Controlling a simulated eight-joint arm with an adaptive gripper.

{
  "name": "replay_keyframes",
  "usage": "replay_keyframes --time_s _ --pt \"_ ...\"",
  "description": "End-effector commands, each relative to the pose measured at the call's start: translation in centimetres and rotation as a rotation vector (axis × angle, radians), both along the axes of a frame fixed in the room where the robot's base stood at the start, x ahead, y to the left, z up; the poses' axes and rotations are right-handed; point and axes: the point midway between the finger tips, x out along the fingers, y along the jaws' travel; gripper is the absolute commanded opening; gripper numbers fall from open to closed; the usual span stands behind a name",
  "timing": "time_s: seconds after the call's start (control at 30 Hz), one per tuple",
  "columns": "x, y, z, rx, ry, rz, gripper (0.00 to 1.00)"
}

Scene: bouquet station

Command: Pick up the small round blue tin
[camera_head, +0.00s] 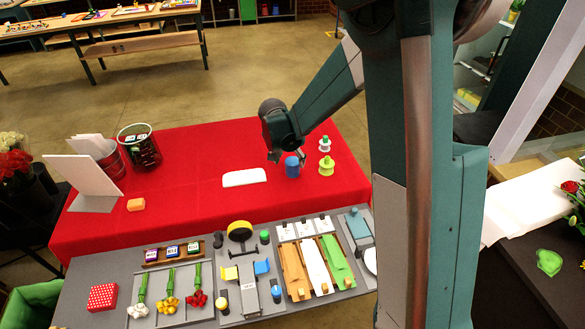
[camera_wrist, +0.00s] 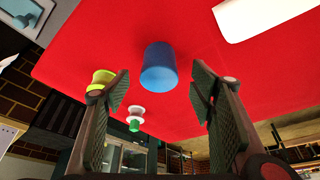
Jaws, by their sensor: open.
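The small round blue tin (camera_head: 292,168) stands on the red-covered table, in front of my arm's end. In the wrist view the blue tin (camera_wrist: 159,68) appears beyond and between my fingers, apart from both of them. My gripper (camera_wrist: 160,88) is open and empty, with dark green padded fingers at left and right. In the head view my gripper (camera_head: 286,152) hangs just above and behind the tin, and its fingers are partly hidden there.
A yellow-green spool (camera_head: 326,166) and a white-and-green spool (camera_head: 324,145) stand close to the tin's right. A white block (camera_head: 244,177) lies to its left on the red cloth (camera_head: 200,150). A grey worktable with ribbons and flowers (camera_head: 215,290) is in front.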

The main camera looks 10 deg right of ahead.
Motion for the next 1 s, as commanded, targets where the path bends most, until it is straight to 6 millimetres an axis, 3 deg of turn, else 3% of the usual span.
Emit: replay_keyframes --time_s 0.2,0.67,1.0 --pt "0.3 -0.3 -1.1 0.000 0.000 0.000 0.55" --pt "0.4 -0.4 -1.4 0.000 0.000 0.000 0.55" --pt "1.1 -1.0 -3.7 0.000 0.000 0.001 0.55"
